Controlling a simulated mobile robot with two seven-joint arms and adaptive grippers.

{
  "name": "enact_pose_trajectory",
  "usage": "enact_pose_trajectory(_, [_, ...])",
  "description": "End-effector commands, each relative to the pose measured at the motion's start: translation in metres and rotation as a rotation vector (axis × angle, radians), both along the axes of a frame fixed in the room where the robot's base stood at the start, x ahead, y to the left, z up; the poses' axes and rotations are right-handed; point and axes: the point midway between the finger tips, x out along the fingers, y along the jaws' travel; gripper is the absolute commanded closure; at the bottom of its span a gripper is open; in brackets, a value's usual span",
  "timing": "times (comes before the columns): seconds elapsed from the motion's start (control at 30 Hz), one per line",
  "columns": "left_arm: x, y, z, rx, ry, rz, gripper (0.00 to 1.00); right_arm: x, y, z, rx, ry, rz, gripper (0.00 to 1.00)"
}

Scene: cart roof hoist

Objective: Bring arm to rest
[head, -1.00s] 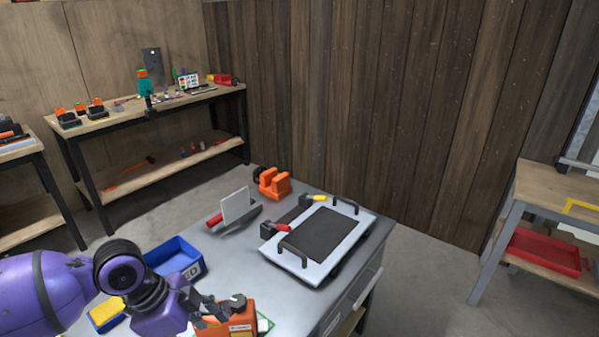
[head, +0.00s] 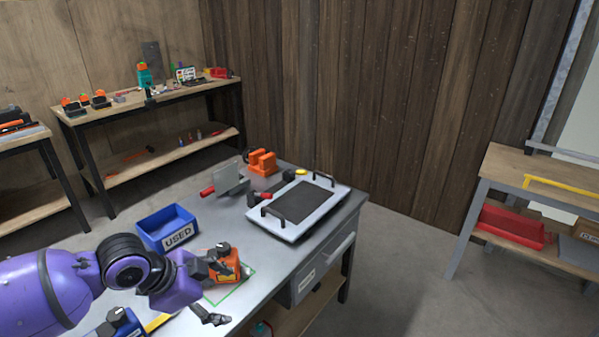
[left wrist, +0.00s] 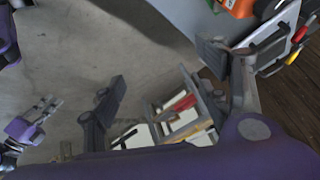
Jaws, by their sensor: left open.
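My left arm reaches in from the left in the head view. Its gripper (head: 232,293) is open and empty, in front of an orange canister (head: 222,272) on the grey workbench (head: 275,262). One finger overlaps the canister in the head view.
A blue bin marked USED (head: 167,222), an orange clamp-like block (head: 262,162) and a white roof panel with black handles (head: 325,218) are on the workbench. A wooden side shelf (head: 545,180) stands at the right. The floor between is clear.

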Motion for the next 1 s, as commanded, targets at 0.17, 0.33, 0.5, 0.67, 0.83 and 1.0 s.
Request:
enact_pose_trajectory(0.17, [0.020,-0.029,-0.021,-0.155,-0.134,0.133,0.32,0.007,0.006,0.003,0.012,-0.011,-0.002,1.00])
enact_pose_trajectory(0.33, [0.012,-0.043,-0.053,-0.313,-0.219,0.302,0.32,0.012,0.009,0.008,0.017,-0.020,-0.001,1.00])
enact_pose_trajectory(0.5, [-0.030,-0.033,-0.102,-0.431,-0.262,0.539,0.32,0.006,0.006,0.007,0.012,-0.008,0.001,1.00])
enact_pose_trajectory(0.67, [-0.101,-0.007,-0.156,-0.450,-0.251,0.782,0.32,0.006,0.003,0.010,0.006,-0.010,0.008,1.00])
enact_pose_trajectory(0.83, [-0.197,0.017,-0.210,-0.391,-0.172,1.005,0.32,0.006,0.002,0.014,0.004,-0.014,0.010,1.00])
enact_pose_trajectory(1.0, [-0.264,0.021,-0.237,-0.362,-0.075,1.137,0.32,0.006,0.003,0.016,0.004,-0.015,0.009,1.00])
